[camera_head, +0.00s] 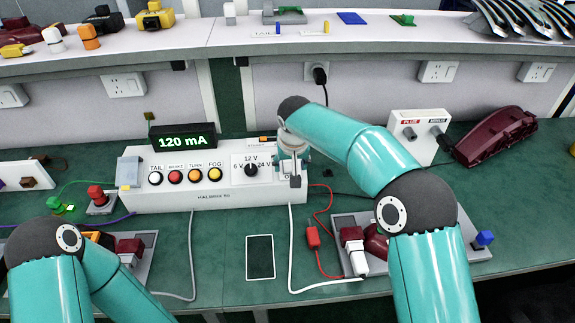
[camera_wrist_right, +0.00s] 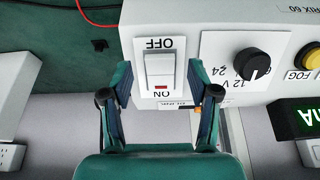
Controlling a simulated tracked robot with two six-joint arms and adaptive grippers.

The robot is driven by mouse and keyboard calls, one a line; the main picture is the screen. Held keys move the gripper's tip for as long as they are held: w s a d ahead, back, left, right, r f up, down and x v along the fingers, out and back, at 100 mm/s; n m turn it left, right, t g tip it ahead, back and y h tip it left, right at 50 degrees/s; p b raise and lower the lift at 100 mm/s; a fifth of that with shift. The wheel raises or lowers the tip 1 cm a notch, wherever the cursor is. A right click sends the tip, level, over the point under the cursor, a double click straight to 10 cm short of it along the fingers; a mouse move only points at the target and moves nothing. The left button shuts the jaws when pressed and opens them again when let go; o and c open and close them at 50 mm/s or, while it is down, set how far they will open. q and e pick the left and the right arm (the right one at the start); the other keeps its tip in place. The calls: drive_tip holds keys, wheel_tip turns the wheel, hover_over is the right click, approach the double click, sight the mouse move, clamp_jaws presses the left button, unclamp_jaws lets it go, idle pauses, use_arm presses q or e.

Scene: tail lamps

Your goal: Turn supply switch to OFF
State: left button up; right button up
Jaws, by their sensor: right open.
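The supply switch (camera_wrist_right: 160,72) is a white rocker on a white plate, seen upside down in the right wrist view. OFF is printed at its upper end and ON at its lower end, where a small red mark shows. It sits at the right end of the white supply box (camera_head: 215,192). My right gripper (camera_wrist_right: 158,78) is open, with a finger on either side of the switch; contact cannot be told. In the head view the right gripper (camera_head: 293,170) largely hides the switch. My left arm shows at lower left, its gripper out of view.
The voltage knob (camera_head: 251,169) and several lamp buttons (camera_head: 175,177) sit left of the switch. A display (camera_head: 183,136) reading 120 mA stands on the box. A red lead (camera_head: 313,236) and a lamp fixture (camera_head: 352,238) lie to the right.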

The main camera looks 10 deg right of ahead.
drive_tip(key=shift+x, duration=0.75)
clamp_jaws()
drive_tip(key=shift+f+b, duration=0.15)
drive_tip(key=shift+b, duration=0.25)
drive_tip(key=t+b, duration=0.1)
drive_tip(key=b, duration=0.4)
drive_tip(key=shift+s+f, duration=0.1)
drive_tip(key=shift+f, duration=0.1)
drive_tip(key=shift+r+t, duration=0.2)
drive_tip(key=shift+t, duration=0.1)
